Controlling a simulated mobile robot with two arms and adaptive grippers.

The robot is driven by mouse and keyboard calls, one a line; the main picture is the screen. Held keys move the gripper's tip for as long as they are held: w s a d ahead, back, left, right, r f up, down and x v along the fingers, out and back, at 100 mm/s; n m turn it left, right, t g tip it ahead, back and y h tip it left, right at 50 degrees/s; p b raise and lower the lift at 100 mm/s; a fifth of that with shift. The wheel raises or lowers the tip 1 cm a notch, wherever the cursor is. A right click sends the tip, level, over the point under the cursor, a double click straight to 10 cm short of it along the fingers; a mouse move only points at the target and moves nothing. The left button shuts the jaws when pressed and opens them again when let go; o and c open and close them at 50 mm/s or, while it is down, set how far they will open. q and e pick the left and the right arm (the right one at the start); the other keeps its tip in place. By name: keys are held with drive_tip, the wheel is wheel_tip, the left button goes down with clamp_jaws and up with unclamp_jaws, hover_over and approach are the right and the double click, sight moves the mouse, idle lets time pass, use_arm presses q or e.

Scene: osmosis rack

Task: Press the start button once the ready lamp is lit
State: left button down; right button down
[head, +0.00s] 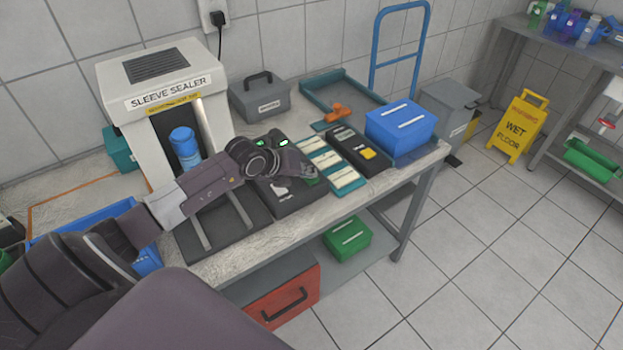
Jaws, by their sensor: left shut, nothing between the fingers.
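The sleeve sealer (165,105), a pale machine with a dark vent on top, stands at the back left of the bench. A blue cylinder (184,147) is in its opening. My left gripper (304,170) is shut and empty over a low dark box (290,203) in front of the sealer. A bright green glow (284,142) shows just behind my left wrist; I cannot tell whether it is the ready lamp or part of my arm. The start button is not clearly visible; my gripper covers part of the dark box. My right gripper is not in view.
Right of the dark box lie a teal rack (333,165) with pale strips, a black case (357,153) and a blue box (401,124). A grey toolbox (260,97) and a teal tray (318,88) are behind. A yellow wet-floor sign (519,127) stands on the floor.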

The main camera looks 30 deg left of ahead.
sight(309, 180)
use_arm(q)
drive_tip(key=shift+f, duration=0.25)
drive_tip(key=shift+r, duration=0.1)
idle(0.4)
drive_tip(key=shift+r+p, duration=0.5)
drive_tip(key=shift+r, duration=0.25)
wheel_tip(309, 180, up, 5)
drive_tip(key=p, duration=0.3)
drive_tip(key=shift+p, duration=0.4)
